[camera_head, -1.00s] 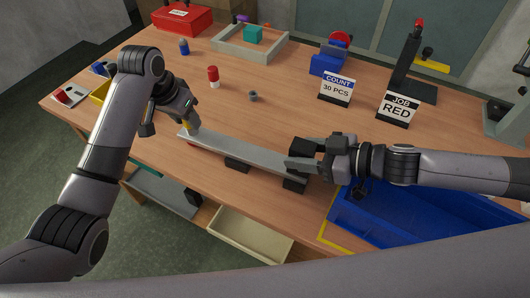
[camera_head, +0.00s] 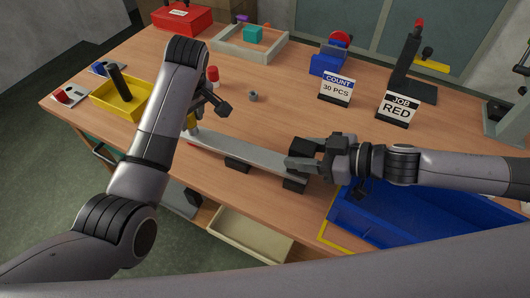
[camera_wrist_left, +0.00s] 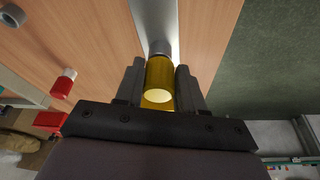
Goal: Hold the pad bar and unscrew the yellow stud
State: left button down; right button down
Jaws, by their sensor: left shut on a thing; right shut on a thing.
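The pad bar (camera_head: 250,155) is a long grey metal bar resting on dark blocks near the table's front edge. My right gripper (camera_head: 298,164) is shut on the bar's right end. The yellow stud (camera_wrist_left: 159,80) stands at the bar's left end. My left gripper (camera_wrist_left: 160,85) is shut around it, with one dark finger on each side. In the head view the yellow stud (camera_head: 193,131) shows only partly, below my left gripper, and my left arm hides much of that hand.
A red-and-white cylinder (camera_head: 212,76) and a small grey ring (camera_head: 253,96) stand behind the bar. A yellow bin (camera_head: 118,103) is at the left. A blue tray (camera_head: 400,225) is at the front right. JOB (camera_head: 397,110) and COUNT (camera_head: 336,90) signs stand behind my right arm.

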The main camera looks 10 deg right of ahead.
pick_arm(q)
jog(key=shift+r, duration=1.9)
pick_arm(e)
jog(key=shift+s+d+f, duration=0.1)
jog(key=shift+f, duration=0.3)
jog(key=shift+c, duration=2.4)
grip_release()
jog(key=shift+r, duration=0.15)
jog(key=shift+r, duration=0.15)
jog(key=v, duration=1.2)
